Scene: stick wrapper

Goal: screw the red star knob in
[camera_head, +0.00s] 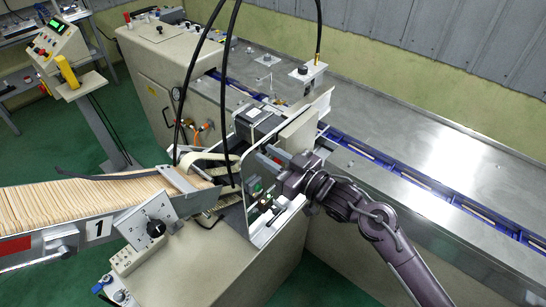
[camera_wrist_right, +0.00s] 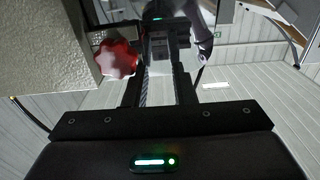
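The red star knob (camera_wrist_right: 116,59) shows in the right wrist view, left of the fingers, beside a pale textured block (camera_wrist_right: 52,45). My right gripper (camera_head: 264,153) reaches in from the right at the machine's upright housing. In the right wrist view its two dark fingers (camera_wrist_right: 158,78) stand apart with no object held between them. The knob lies outside the gap, close to the left finger; I cannot tell whether they touch. My left gripper is not in view.
A metal plate frame (camera_head: 262,232) with small fittings stands just below my right gripper. Black cables (camera_head: 205,50) hang left of it. A chute of wooden sticks (camera_head: 85,203) comes in from the left. A blue-edged conveyor (camera_head: 420,180) runs behind; the steel top (camera_head: 450,120) is mostly clear.

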